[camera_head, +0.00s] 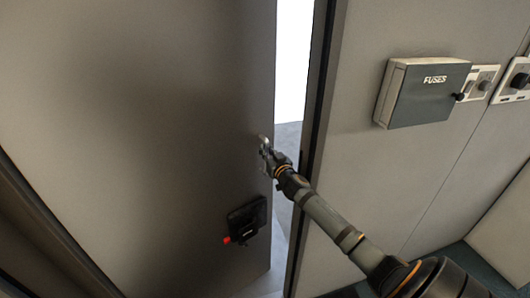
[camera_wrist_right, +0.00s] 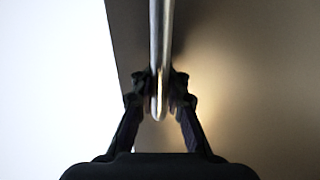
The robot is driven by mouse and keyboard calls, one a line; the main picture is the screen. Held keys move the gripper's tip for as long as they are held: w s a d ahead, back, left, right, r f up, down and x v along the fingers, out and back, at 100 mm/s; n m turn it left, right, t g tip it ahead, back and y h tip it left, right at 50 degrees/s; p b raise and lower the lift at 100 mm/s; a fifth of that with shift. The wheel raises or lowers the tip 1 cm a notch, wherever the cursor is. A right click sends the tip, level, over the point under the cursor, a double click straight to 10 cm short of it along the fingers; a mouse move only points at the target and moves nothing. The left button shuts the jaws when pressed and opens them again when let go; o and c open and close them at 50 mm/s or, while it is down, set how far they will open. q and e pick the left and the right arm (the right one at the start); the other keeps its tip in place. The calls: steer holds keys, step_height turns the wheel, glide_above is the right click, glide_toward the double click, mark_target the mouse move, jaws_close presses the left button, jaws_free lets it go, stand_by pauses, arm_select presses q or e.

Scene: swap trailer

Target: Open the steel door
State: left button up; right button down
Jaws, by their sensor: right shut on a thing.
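The steel door (camera_head: 140,120) is a large grey panel standing ajar. A bright gap shows between its right edge and the frame (camera_head: 318,120). My right gripper (camera_head: 268,160) is at the door's right edge, shut on the metal door handle (camera_head: 264,144). In the right wrist view the handle (camera_wrist_right: 161,50) is a shiny upright bar between the two fingers (camera_wrist_right: 160,90), with the door's surface (camera_wrist_right: 250,90) behind it. A black lock box (camera_head: 248,218) with a red part sits on the door below the handle. My left gripper is not in view.
A grey fuse box (camera_head: 425,95) marked FUSES is on the wall right of the door frame, with switch plates (camera_head: 480,82) beside it. Bright open space with a pale floor (camera_head: 287,145) shows through the gap.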

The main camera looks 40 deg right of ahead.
steer(key=c, duration=1.4)
jaws_free()
steer(key=shift+o, duration=0.2)
steer(key=shift+s, duration=0.1)
steer(key=v, duration=1.2)
